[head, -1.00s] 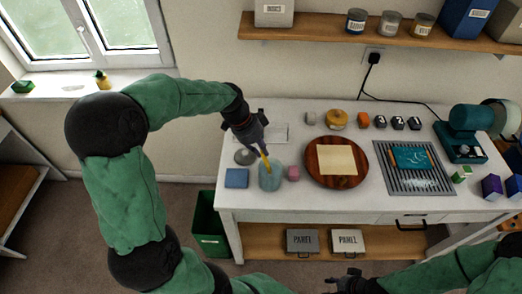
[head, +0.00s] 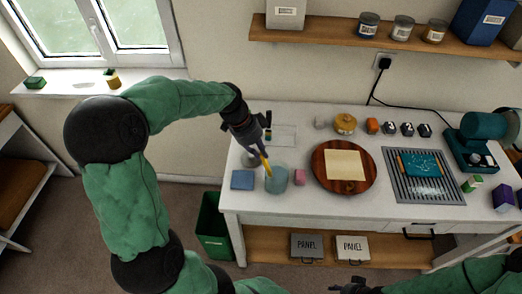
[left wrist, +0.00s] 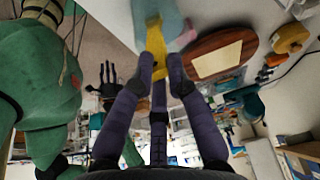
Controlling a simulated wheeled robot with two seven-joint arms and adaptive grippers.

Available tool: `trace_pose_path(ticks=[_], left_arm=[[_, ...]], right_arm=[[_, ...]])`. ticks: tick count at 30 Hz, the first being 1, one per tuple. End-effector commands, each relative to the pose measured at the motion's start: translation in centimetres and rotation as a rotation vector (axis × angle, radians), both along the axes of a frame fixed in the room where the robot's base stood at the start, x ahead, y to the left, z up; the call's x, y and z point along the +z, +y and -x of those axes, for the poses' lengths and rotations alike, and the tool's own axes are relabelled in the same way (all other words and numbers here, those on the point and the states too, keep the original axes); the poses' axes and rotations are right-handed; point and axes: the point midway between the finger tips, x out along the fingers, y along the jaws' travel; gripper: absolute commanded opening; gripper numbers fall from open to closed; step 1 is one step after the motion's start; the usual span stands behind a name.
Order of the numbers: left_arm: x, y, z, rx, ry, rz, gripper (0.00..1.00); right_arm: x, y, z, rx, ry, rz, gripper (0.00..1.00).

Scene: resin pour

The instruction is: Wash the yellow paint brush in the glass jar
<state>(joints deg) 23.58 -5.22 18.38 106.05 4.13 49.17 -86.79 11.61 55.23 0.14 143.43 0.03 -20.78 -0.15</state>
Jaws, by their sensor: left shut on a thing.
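My left gripper (head: 261,147) is shut on the yellow paint brush (head: 267,167), which slants down from its fingers. The brush also shows between the fingers in the left wrist view (left wrist: 155,40). The pale blue glass jar (head: 278,181) stands at the table's front left. The brush's lower end overlaps the jar's upper left part; I cannot tell whether it is inside or in front of it. My right gripper (head: 350,287) is low at the bottom edge, partly cut off, and its jaw state is unclear.
A blue block (head: 242,180) lies left of the jar and a pink block (head: 299,177) close on its right. A round wooden board (head: 325,179) with a cream sheet (head: 345,165) is further right, then a grey ribbed tray (head: 396,185). A green bin (head: 213,225) stands below left.

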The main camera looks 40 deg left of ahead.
Motion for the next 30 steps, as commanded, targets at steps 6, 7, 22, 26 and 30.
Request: trace_pose_path(ticks=[6,7,22,26,30], left_arm=[[1.6,-0.2,-0.1,0.0,-0.002,-0.001,0.0],[1.7,-0.2,-0.1,0.0,-0.002,-0.001,0.0],[4.7,-0.5,-0.3,0.0,-0.002,-0.001,0.0],[5.5,-0.6,-0.3,0.0,-0.002,-0.001,0.0],[6.3,-0.7,-0.4,0.0,-0.003,-0.001,0.0]], right_arm=[[1.0,0.0,0.0,0.0,0.0,0.0,0.4],[1.1,0.0,0.0,0.0,0.0,0.0,0.4],[3.0,0.0,0.0,0.0,0.0,0.0,0.4],[3.5,0.0,0.0,0.0,0.0,0.0,0.4],[4.0,0.0,0.0,0.0,0.0,0.0,0.4]])
